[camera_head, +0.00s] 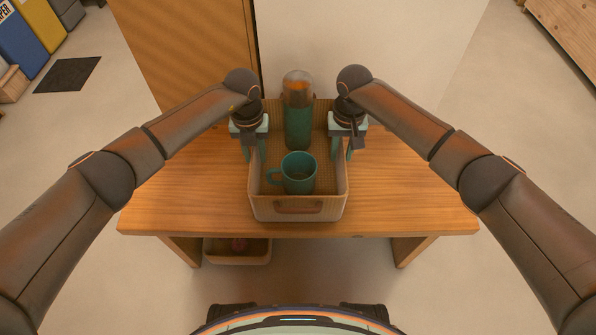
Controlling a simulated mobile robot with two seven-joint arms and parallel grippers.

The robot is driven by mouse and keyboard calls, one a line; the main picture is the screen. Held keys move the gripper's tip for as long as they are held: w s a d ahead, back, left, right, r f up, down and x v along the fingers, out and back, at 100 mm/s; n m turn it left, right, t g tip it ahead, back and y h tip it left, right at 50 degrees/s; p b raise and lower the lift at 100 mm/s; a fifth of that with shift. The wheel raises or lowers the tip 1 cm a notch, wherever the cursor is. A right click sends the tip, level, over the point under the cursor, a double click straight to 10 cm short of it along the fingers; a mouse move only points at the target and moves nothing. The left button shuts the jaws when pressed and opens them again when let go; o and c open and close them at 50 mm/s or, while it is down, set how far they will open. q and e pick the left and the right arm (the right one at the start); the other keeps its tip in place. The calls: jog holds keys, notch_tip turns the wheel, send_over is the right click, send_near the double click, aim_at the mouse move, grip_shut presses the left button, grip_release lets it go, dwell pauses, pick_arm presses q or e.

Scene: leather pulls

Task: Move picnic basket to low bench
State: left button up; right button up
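The picnic basket (299,208), a light woven open box with a brown leather pull on its near side, sits on a wooden bench (420,205). A teal mug (298,173) stands in its near part, and a teal bottle with a clear, orange-tinted top (298,115) stands upright towards its far end. My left gripper (248,150) is at the basket's left side wall and my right gripper (344,152) is at its right side wall. Both point down at the rim. The fingertips are partly hidden, so I cannot tell whether they grip the walls.
A small tray (236,258) with a reddish item sits low under the bench at left. A wooden panel (185,40) and pale wall stand behind the bench. Bench top is clear on both sides. A dark mat (68,75) and coloured boxes lie far left.

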pick_arm(q)
jog(key=shift+o, duration=0.3)
pick_arm(e)
jog(key=shift+o, duration=0.3)
jog(key=shift+a, duration=0.1)
pick_arm(q)
jog(key=shift+d+r, duration=0.1)
jog(key=shift+r, duration=0.45)
notch_tip(320, 180, up, 11)
jog(key=shift+f, duration=0.1)
pick_arm(e)
notch_tip(320, 180, up, 12)
jog(key=shift+r, duration=0.1)
